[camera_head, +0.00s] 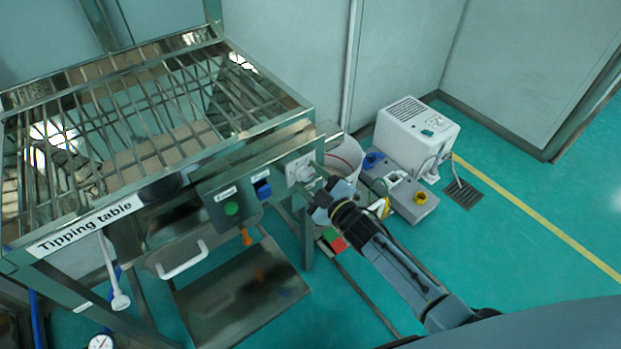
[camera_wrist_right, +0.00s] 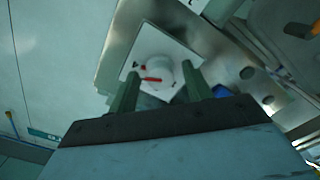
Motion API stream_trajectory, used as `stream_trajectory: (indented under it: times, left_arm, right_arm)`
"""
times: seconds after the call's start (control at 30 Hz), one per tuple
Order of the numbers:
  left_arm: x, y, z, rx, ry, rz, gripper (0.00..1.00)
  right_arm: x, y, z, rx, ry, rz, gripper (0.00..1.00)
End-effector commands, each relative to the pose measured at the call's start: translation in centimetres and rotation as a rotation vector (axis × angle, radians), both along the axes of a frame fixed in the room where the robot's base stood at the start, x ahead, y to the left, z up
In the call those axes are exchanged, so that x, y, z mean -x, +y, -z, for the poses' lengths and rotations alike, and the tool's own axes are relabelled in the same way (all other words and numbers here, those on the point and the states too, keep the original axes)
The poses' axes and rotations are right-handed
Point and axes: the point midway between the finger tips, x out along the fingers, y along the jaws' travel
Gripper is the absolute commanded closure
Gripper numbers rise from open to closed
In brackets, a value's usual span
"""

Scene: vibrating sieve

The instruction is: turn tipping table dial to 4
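The tipping table (camera_head: 270,140) is a steel frame with a barred grate and a "Tipping table" label. Its dial (camera_head: 300,170) is a white knob on a white square plate at the right end of the front panel. In the right wrist view the dial (camera_wrist_right: 158,76) shows a red mark; its numbers are too small to read. My right gripper (camera_head: 318,190) is at the dial. In the wrist view its two fingers (camera_wrist_right: 161,84) stand apart, one on either side of the knob. I cannot tell whether they touch it. My left gripper is not in view.
A green button (camera_head: 231,208) and a blue switch (camera_head: 263,188) sit left of the dial. A white bucket (camera_head: 343,158) stands behind my right gripper. A white machine (camera_head: 417,127) and a grey box with a yellow knob (camera_head: 420,198) are on the floor to the right.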

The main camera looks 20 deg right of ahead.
Motion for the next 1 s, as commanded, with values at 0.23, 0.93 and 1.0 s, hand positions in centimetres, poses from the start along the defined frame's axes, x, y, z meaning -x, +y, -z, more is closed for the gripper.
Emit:
stream_trajectory:
  times: [0.23, 0.93, 1.0]
  left_arm:
    - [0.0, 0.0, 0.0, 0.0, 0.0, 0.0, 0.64]
    - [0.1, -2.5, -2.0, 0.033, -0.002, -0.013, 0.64]
    - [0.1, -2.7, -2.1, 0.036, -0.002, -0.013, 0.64]
  right_arm:
    - [0.0, 0.0, 0.0, 0.002, -0.001, 0.0, 0.46]
    - [10.4, -3.7, -0.1, 0.003, 0.001, -0.001, 0.46]
    - [11.3, -4.1, 0.0, 0.002, 0.001, 0.0, 0.46]
